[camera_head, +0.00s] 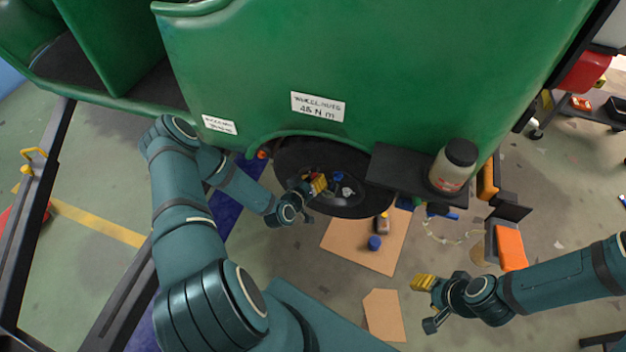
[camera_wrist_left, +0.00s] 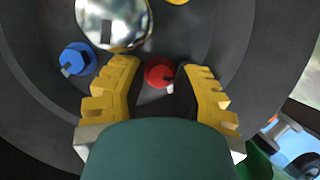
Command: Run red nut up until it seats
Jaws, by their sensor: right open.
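The red nut (camera_wrist_left: 158,75) sits on the dark wheel face below the shiny hub cap (camera_wrist_left: 112,22) in the left wrist view, a pale mark on its lower edge. My left gripper (camera_wrist_left: 160,78) has its yellow fingers on either side of the nut, very close to it. I cannot tell whether the pads touch it. How far the nut stands off the wheel is not clear. In the head view my left gripper (camera_head: 313,190) reaches to the wheel (camera_head: 352,203) under the green body. My right gripper (camera_head: 427,305) is open and empty, low at the right.
A blue nut (camera_wrist_left: 78,59) is left of the hub, and a yellow nut shows at the top edge. The green body (camera_head: 400,70) hangs over the wheel. A bottle (camera_head: 452,168) stands on a dark ledge (camera_head: 398,172). A cardboard sheet (camera_head: 350,242) lies below.

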